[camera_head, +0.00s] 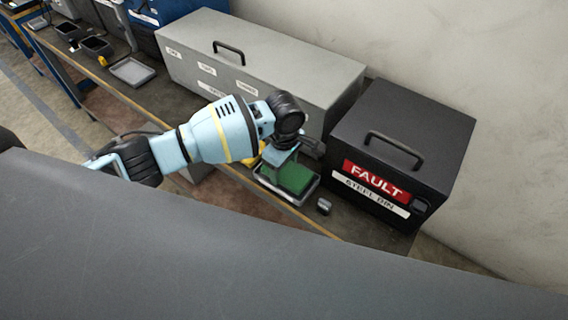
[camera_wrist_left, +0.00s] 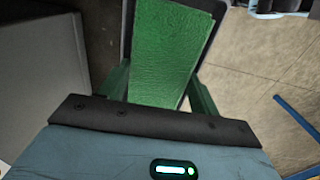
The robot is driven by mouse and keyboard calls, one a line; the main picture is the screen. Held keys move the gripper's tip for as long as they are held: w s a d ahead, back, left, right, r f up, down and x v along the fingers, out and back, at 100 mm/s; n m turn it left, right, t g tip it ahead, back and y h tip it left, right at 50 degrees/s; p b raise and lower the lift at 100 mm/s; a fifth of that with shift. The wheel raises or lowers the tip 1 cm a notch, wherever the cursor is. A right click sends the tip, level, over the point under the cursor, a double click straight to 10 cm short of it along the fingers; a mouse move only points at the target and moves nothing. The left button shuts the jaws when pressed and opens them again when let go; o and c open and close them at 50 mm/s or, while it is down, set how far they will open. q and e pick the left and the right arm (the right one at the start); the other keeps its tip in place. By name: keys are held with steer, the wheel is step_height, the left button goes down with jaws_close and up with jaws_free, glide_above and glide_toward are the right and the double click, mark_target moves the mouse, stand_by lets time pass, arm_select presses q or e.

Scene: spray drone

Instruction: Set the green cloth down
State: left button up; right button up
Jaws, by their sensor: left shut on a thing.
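The green cloth (camera_head: 290,176) shows as a flat green rectangle over a shallow grey tray (camera_head: 301,198) on the bench. My left gripper (camera_head: 283,160) is above the tray and shut on the cloth. In the left wrist view the cloth (camera_wrist_left: 168,55) stretches away from the gripper (camera_wrist_left: 160,100), with a dark tray edge behind it. I cannot tell whether the cloth touches the tray. The fingertips are partly hidden. My right gripper is not in view.
A black box labelled FAULT (camera_head: 400,140) stands right of the tray. A long grey case (camera_head: 260,55) stands behind. A small grey object (camera_head: 324,206) lies beside the tray. Another shallow tray (camera_head: 132,72) sits farther left. The bench's front edge is close.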

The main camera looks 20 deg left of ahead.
mark_target(284, 168)
arm_select(q)
steer(key=shift+f, duration=0.2)
steer(key=o, duration=1)
steer(key=shift+w+r, duration=0.15)
steer(key=shift+r, duration=0.4)
step_height(284, 168, up, 12)
steer(key=shift+r, duration=0.1)
